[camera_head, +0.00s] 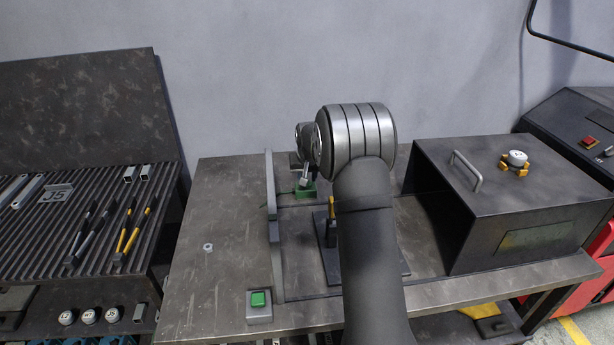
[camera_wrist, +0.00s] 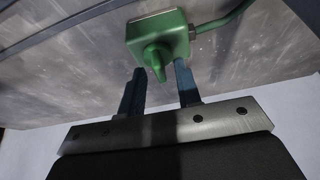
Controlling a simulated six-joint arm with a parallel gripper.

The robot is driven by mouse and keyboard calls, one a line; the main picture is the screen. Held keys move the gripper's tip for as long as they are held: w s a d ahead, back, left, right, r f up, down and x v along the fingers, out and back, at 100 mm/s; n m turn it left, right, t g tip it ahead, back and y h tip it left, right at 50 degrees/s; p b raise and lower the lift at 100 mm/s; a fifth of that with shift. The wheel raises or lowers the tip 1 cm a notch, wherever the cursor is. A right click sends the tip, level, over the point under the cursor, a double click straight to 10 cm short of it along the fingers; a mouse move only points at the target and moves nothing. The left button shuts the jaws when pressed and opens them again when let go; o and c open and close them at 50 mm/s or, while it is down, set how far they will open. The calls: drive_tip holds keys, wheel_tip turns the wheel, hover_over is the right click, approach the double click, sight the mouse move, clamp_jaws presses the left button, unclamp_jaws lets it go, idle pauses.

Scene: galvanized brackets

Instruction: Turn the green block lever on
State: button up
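The green block (camera_wrist: 158,32) with its green lever (camera_wrist: 154,62) shows in the wrist view at top centre, with a green cable leaving its upper right. The lever points toward my gripper. My gripper (camera_wrist: 158,75) is open, with one finger on each side of the lever's tip and a gap visible at least on the left. I cannot tell whether the right finger touches the block. In the head view the green block (camera_head: 305,191) sits on the workbench behind my arm, partly hidden, with my gripper's end just above it.
An upright grey plate (camera_head: 271,185) stands just left of the block. A dark box (camera_head: 500,200) with a handle is at the right. A green button (camera_head: 258,299) is at the bench's front, and a nut (camera_head: 208,247) lies on the clear left part.

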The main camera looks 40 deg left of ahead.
clamp_jaws()
drive_tip(key=shift+a+m+t+h, duration=0.15)
drive_tip(key=shift+m+h, duration=0.25)
drive_tip(key=shift+m, duration=0.7)
drive_tip(key=shift+d+m+t+h, duration=0.1)
drive_tip(key=shift+m+t+h, duration=0.25)
drive_tip(key=shift+m, duration=0.75)
unclamp_jaws()
drive_tip(key=shift+s+r, duration=0.1)
drive_tip(key=shift+r, duration=0.05)
